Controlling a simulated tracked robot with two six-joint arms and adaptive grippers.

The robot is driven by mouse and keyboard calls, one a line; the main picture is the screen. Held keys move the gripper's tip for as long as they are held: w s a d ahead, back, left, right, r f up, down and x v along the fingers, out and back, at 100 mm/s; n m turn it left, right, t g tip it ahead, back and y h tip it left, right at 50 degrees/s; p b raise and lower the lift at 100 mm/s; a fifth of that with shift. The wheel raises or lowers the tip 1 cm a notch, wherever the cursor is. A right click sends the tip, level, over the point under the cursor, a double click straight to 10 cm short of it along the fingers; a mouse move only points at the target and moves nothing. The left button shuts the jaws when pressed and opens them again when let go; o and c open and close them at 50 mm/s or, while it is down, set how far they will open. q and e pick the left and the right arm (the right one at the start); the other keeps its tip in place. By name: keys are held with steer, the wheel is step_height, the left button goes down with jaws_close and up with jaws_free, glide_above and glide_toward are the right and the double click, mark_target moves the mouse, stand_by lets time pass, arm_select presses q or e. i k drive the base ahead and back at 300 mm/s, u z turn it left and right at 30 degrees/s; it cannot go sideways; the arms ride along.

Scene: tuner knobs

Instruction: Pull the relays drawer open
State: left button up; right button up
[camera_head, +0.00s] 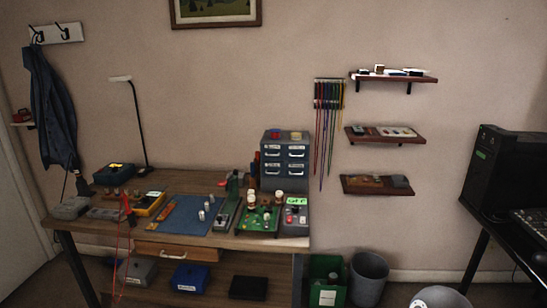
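A blue-grey drawer cabinet (285,183) stands at the back right of the workbench, against the wall. Its front carries small drawers in two columns, with pale labels and light handles. The drawer fronts look flush, so they appear shut. The labels are too small to read, so I cannot tell which drawer is the relays drawer. Neither of my grippers shows in the head view.
The wooden workbench (153,180) carries a blue mat (182,215), a green circuit board (258,219) and a grey box with a green display (296,216) before the cabinet. Coloured leads (325,130) hang right of it. Bins (369,280) stand on the floor.

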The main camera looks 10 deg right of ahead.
mark_target(269, 152)
steer(key=z, duration=0.1)
steer(key=i, duration=1)
steer(key=u, duration=0.1)
